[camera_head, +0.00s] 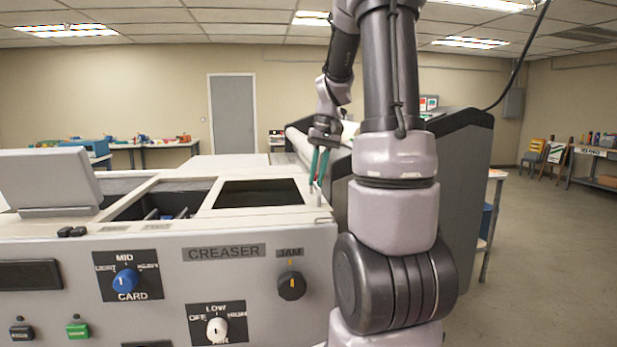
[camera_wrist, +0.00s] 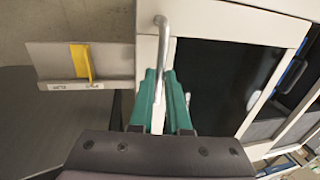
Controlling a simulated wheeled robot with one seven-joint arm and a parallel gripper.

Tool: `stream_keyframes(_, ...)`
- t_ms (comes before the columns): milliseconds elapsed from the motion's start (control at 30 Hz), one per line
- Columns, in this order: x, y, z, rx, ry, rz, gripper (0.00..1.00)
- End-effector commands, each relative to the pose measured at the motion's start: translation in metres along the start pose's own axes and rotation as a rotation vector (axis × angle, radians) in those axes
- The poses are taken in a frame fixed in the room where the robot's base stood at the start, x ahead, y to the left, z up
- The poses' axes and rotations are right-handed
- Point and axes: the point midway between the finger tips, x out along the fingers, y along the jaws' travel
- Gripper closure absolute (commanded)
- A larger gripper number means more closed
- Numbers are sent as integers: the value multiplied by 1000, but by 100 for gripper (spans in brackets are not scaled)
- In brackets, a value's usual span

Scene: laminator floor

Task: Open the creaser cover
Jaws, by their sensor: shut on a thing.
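The creaser (camera_head: 223,251) is the pale machine at the front left. Its cover (camera_head: 268,213), a cream frame with dark panes, lies flat on top; in the wrist view its frame (camera_wrist: 240,20) and a dark pane fill the right side. A pale bent rod handle (camera_wrist: 162,62) stands at the cover's edge, at its right end in the head view. My gripper (camera_head: 317,183) has teal fingers pointing down at this handle. In the wrist view the fingers (camera_wrist: 163,88) are shut on the handle, one on each side. The handle's lower part is hidden between them.
The front panel has a blue card knob (camera_head: 125,281), a jam knob (camera_head: 291,286) and a white knob (camera_head: 217,329). A pale raised box (camera_head: 48,180) stands on the machine at left. A dark-sided unit (camera_head: 462,190) is behind my arm. Open floor (camera_head: 550,260) lies at right.

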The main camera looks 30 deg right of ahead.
Motion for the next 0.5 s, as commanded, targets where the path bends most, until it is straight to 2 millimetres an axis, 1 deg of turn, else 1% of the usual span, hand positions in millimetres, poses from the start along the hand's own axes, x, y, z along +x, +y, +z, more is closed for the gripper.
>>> stream_keyframes(233,-1,0,-1,-1,3,0,100)
stream_keyframes(267,-1,0,-1,-1,3,0,81)
stream_keyframes(300,-1,0,-1,0,3,0,66)
stream_keyframes(333,-1,0,-1,0,3,0,55)
stream_keyframes(500,0,0,-1,0,2,0,55)
